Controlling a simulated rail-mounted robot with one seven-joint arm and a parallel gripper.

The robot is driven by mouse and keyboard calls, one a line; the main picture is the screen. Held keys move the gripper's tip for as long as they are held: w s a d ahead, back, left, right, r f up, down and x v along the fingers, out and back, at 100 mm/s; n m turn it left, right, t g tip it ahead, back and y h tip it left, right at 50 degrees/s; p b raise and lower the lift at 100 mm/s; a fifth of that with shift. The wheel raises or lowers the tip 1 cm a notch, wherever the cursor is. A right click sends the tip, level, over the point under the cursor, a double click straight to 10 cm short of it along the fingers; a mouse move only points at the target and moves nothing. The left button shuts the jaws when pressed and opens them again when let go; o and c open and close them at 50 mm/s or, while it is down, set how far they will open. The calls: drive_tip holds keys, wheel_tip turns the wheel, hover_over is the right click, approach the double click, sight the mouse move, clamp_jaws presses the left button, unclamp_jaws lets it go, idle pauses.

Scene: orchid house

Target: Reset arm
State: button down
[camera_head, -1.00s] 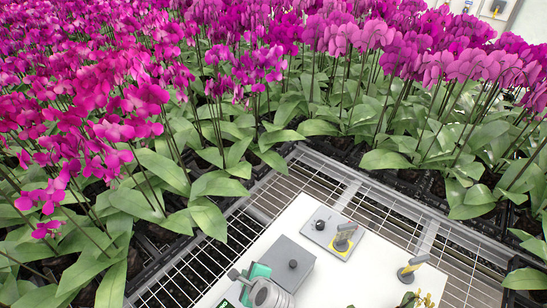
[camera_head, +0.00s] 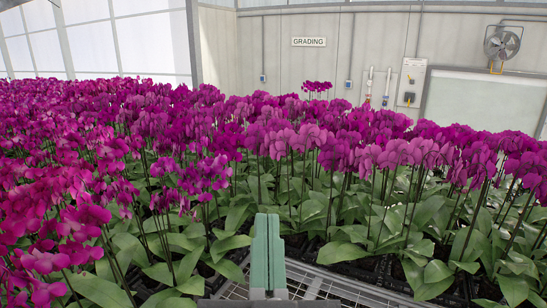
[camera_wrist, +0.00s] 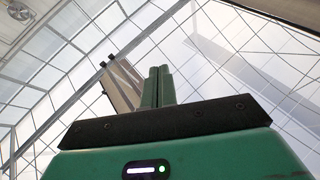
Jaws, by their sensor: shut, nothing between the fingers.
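My gripper (camera_head: 267,220) stands upright at the bottom middle of the head view, its two green fingers together and pointing up. Nothing is between the fingers. In the wrist view my gripper (camera_wrist: 160,70) also points up, with the fingers side by side above the dark bar and green body. Its fingers touch no plant in either view.
Dense magenta orchids (camera_head: 210,120) with broad leaves fill the bench behind and beside my gripper. A wire-mesh bench top (camera_head: 335,285) shows at the bottom. A wall with a GRADING sign (camera_head: 309,42) and a fan (camera_head: 502,42) stands beyond. The wrist view shows the glazed roof (camera_wrist: 240,60).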

drive_tip(key=s+r+n+t, duration=0.1)
drive_tip(key=s+r+t, duration=0.1)
drive_tip(key=s+r, duration=0.35)
wheel_tip(320, 180, up, 12)
drive_tip(key=p, duration=1.3)
drive_tip(key=shift+d, duration=0.15)
drive_tip(key=shift+w, duration=0.1)
